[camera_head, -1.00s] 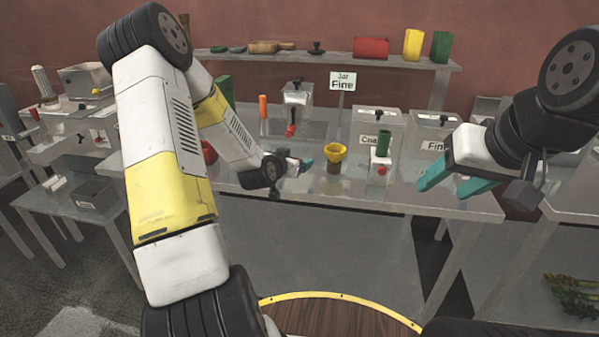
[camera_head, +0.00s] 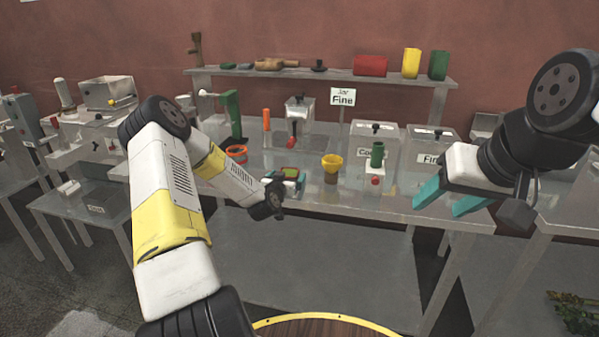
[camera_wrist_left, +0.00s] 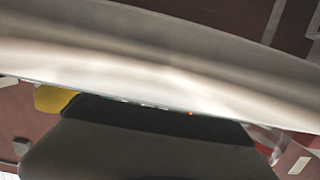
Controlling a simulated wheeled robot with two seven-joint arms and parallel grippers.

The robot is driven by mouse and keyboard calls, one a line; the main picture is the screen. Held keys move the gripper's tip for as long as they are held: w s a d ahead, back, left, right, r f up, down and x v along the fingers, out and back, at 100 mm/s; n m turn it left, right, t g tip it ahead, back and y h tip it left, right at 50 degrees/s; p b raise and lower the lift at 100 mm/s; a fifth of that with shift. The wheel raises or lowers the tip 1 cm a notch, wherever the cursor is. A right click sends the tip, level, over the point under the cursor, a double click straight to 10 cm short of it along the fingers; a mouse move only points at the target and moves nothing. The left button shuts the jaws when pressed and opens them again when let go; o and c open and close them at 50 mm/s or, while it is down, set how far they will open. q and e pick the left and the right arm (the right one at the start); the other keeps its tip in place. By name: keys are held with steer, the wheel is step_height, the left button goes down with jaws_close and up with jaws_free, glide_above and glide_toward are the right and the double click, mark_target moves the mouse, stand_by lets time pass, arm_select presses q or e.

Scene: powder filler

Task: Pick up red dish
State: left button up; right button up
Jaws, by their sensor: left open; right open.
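A round red dish (camera_head: 237,150) stands on the main table, just behind my left forearm in the head view. My left gripper (camera_head: 286,178), with teal fingers, is open over the table, to the right of the dish and nearer the front edge. A small green and red piece (camera_head: 290,171) shows at its fingers; I cannot tell whether it is between or behind them. My right gripper (camera_head: 450,205) is open and raised at the right, in front of the table. The left wrist view is mostly a blurred pale surface and dark gripper body; I cannot make out the dish there.
A yellow funnel-like cup (camera_head: 332,162) stands right of my left gripper. A green stand (camera_head: 232,112) rises behind the dish. A shelf behind holds a red bin (camera_head: 370,65).

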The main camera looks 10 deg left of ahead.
arm_select(q)
steer(key=shift+w, duration=0.1)
steer(key=shift+c, duration=0.4)
steer(key=c, duration=1.5)
steer(key=shift+r, duration=0.15)
